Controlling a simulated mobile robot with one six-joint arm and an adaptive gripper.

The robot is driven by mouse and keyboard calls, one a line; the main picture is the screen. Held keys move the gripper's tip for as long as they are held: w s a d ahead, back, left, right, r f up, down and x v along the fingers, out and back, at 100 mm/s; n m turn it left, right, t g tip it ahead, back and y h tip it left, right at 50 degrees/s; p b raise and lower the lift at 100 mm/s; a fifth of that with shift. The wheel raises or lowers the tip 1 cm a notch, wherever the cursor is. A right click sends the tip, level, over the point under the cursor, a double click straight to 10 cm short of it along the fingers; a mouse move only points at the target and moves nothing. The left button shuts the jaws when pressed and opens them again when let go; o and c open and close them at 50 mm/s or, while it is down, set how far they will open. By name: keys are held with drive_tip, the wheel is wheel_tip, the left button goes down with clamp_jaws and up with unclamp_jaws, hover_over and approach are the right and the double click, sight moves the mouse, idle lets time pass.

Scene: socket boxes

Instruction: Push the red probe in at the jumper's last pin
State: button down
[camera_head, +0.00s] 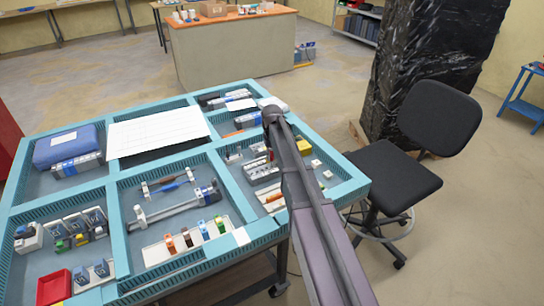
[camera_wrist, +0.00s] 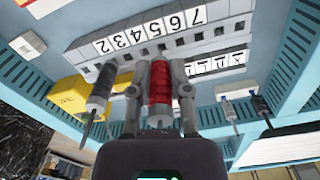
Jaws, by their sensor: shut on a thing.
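In the wrist view, the red probe (camera_wrist: 160,92) is ribbed and sits between the two fingers of my gripper (camera_wrist: 159,76), which is shut on it. The probe's upper end is close to a light grey terminal strip (camera_wrist: 230,12) with numbered labels, 2 to 7, and a row of dark square openings. I cannot tell whether the probe touches the strip. A black and grey probe (camera_wrist: 101,90) stands at the strip, left of the red one. I cannot make out the jumper. In the head view my arm hides the red probe.
A second labelled strip (camera_wrist: 215,62) lies beside the first. Yellow blocks (camera_wrist: 75,91) are at the left, and thin dark-tipped posts (camera_wrist: 262,108) at the right. In the head view, the teal compartment table (camera_head: 235,190) holds several parts; a black chair (camera_head: 395,180) stands right.

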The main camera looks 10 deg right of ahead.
drive_tip(key=shift+a+f, duration=0.15)
drive_tip(key=shift+f, duration=0.15)
idle(0.4)
drive_tip(key=c, duration=1.2)
unclamp_jaws()
clamp_jaws()
drive_tip(key=shift+f+b, duration=0.9)
drive_tip(key=shift+b, duration=0.3)
drive_tip(key=o, duration=0.7)
unclamp_jaws()
drive_tip(key=shift+o, duration=0.2)
drive_tip(key=o, duration=0.4)
drive_tip(key=shift+c, duration=0.2)
